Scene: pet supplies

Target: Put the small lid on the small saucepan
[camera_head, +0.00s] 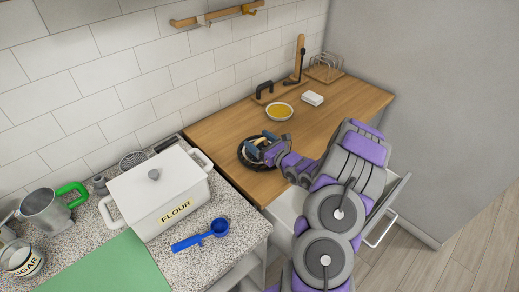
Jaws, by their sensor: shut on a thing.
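A dark round piece of cookware (243,160) sits on the wooden counter (222,126), left of the middle of the picture. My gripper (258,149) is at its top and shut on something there. A small pale part shows between the fingers. The fingers hide much of the cookware, so I cannot tell whether it is the small saucepan, the small lid, or both together. I see no other clear saucepan or lid on the wooden counter.
A bowl of yellow food (279,112), a white block (313,98) and a rack (325,69) stand behind. An open drawer (381,229) lies under my arm. A flour box (157,193) and a blue scoop (202,236) are on the speckled counter.

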